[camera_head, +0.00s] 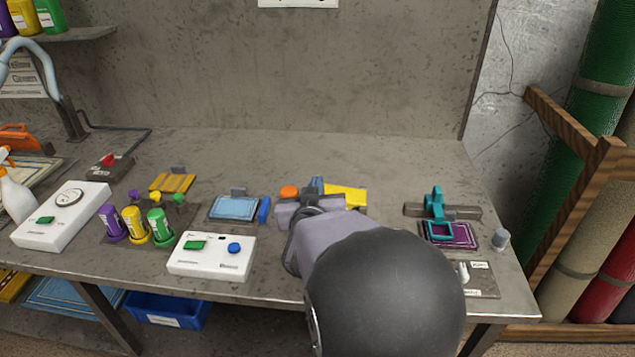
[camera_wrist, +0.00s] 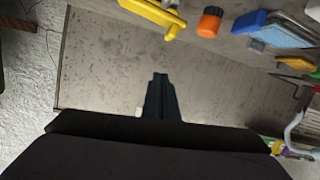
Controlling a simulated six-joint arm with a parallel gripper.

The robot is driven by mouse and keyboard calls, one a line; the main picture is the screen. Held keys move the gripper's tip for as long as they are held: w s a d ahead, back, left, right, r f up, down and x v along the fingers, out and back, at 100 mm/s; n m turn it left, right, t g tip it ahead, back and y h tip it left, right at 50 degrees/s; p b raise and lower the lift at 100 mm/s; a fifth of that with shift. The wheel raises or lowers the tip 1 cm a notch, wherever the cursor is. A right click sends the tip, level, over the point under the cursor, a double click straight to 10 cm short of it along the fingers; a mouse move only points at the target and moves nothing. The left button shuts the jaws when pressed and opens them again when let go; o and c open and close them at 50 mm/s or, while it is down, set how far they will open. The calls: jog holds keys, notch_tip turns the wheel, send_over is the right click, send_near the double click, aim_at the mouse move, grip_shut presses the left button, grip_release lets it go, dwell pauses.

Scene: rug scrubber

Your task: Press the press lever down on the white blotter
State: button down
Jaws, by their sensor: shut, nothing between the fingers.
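A teal press lever (camera_head: 435,203) with a square frame at its front stands on a grey bar (camera_head: 464,212) at the right of the bench. The frame is at a purple mat (camera_head: 463,237); I cannot tell whether they touch. I make out no white blotter there. My gripper (camera_wrist: 160,80) is shut and empty in the wrist view, with the grey wall surface beyond its tips. In the head view my arm covers the bench middle, left of the lever, and the fingertips are not clear. The lever is not in the wrist view.
A yellow tool (camera_head: 345,195) and an orange-capped item (camera_head: 289,191) lie close by my gripper. A white button box (camera_head: 212,256) and a blue pad (camera_head: 234,208) are to the left. A grey cylinder (camera_head: 501,240) stands right of the mat.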

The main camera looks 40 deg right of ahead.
jog(key=m, duration=0.3)
jog(key=shift+f, duration=0.1)
jog(key=shift+w+d+p, duration=0.1)
jog(key=shift+w+p, duration=0.05)
jog(key=shift+p, duration=0.15)
jog(key=p+x, duration=0.3)
jog(key=x, duration=0.6)
jog(key=shift+w+d+f+p, duration=0.15)
jog(key=shift+w+d+p, duration=0.1)
jog(key=shift+p, duration=0.05)
notch_tip(320, 180, down, 2)
jog(key=shift+a+f, duration=0.1)
jog(key=shift+a, duration=0.05)
jog(key=shift+w+a+f, duration=0.1)
jog(key=shift+f, duration=0.8)
